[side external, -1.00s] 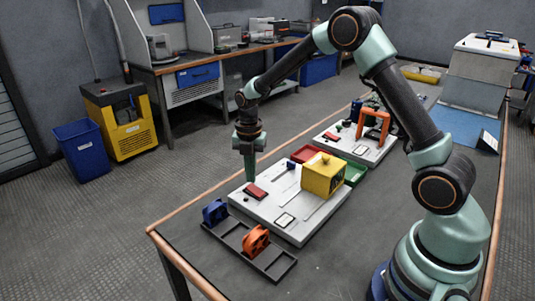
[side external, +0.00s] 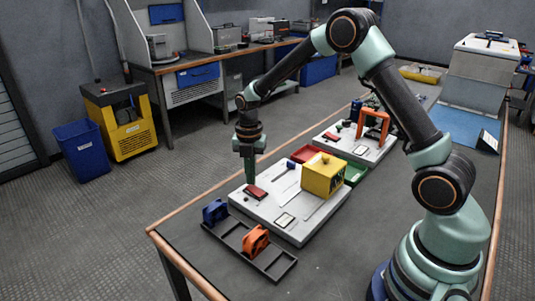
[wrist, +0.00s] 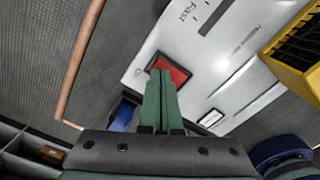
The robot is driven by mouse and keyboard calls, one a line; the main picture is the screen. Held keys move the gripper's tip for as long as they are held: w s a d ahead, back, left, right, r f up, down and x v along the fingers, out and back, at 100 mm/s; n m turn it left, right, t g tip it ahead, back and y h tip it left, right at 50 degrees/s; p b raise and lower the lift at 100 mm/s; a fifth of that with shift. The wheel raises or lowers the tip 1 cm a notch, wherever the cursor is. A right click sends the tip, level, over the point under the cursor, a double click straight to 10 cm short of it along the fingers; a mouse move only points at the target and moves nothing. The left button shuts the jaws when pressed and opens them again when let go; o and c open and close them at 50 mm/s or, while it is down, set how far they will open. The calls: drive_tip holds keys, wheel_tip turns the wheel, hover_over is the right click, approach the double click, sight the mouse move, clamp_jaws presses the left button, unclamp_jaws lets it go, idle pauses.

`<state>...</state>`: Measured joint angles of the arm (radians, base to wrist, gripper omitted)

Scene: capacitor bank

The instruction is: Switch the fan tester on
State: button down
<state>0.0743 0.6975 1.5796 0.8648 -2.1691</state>
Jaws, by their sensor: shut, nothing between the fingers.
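The fan tester is a white flat panel (side external: 308,226) on the bench, with a yellow box (side external: 322,175) on it. A red rocker switch (side external: 256,192) in a dark frame sits near the panel's left corner. In the wrist view the red switch (wrist: 172,74) lies right at my fingertips and is partly hidden by them. My gripper (side external: 249,182) is shut and empty, pointing down at the switch. Its green fingers (wrist: 160,75) reach the switch's left part in the wrist view. I cannot tell whether they touch it, nor which way the rocker is tipped.
A dark rack with a blue fan (side external: 215,211) and an orange fan (side external: 255,241) lies in front of the panel. A red bin (side external: 305,154) and a green bin (side external: 355,172) stand behind. A second white panel with an orange arch (side external: 374,127) stands farther back.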

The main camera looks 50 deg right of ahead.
sight(252, 187)
drive_tip(key=shift+f, duration=0.8)
idle(0.4)
drive_tip(key=shift+r, duration=3.55)
drive_tip(key=shift+r, duration=0.1)
drive_tip(key=s+a+r+m+t, duration=0.2)
drive_tip(key=s+r+m+t, duration=0.1)
drive_tip(key=s+r+m, duration=0.65)
drive_tip(key=s+a+r+m+t, duration=0.1)
drive_tip(key=s+r+m, duration=0.3)
drive_tip(key=s+m, duration=0.4)
drive_tip(key=m+t, duration=0.1)
drive_tip(key=m, duration=0.5)
drive_tip(key=shift+s+a+r+t, duration=0.15)
drive_tip(key=shift+s+a+t, duration=0.15)
drive_tip(key=shift+s, duration=0.1)
